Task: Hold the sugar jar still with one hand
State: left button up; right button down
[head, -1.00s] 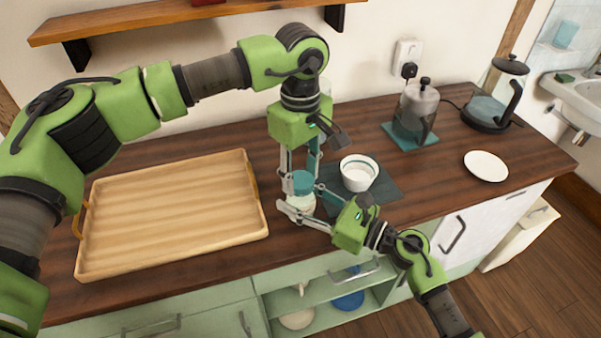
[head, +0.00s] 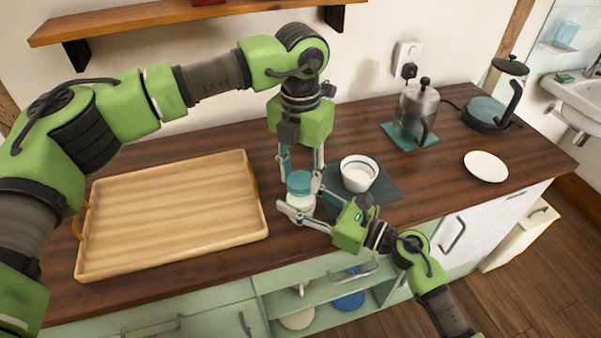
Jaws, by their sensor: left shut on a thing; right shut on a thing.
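The sugar jar (head: 301,204) stands upright on the dark wooden counter, with a pale body and a teal lid (head: 299,183). My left gripper (head: 300,180) reaches down from above and is shut on the teal lid. My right gripper (head: 302,203) comes in low from the right and is shut around the jar's pale body. The fingers hide parts of the jar. The lid sits on top of the jar; I cannot tell whether it is loose.
A wooden tray (head: 170,262) lies to the left. A white bowl (head: 358,174) stands on a dark mat (head: 386,190) just right of the jar. A French press (head: 416,110), a white plate (head: 486,166) and a kettle (head: 490,110) are farther right. A shelf (head: 150,19) hangs above.

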pick_arm(q)
jog(key=n, duration=0.5)
jog(key=shift+n, duration=0.4)
jog(key=n, duration=0.8)
jog(key=shift+n, duration=0.4)
jog(key=n, duration=0.4)
jog(key=shift+r, duration=0.15)
jog(key=shift+r, duration=1)
jog(key=shift+r, duration=0.15)
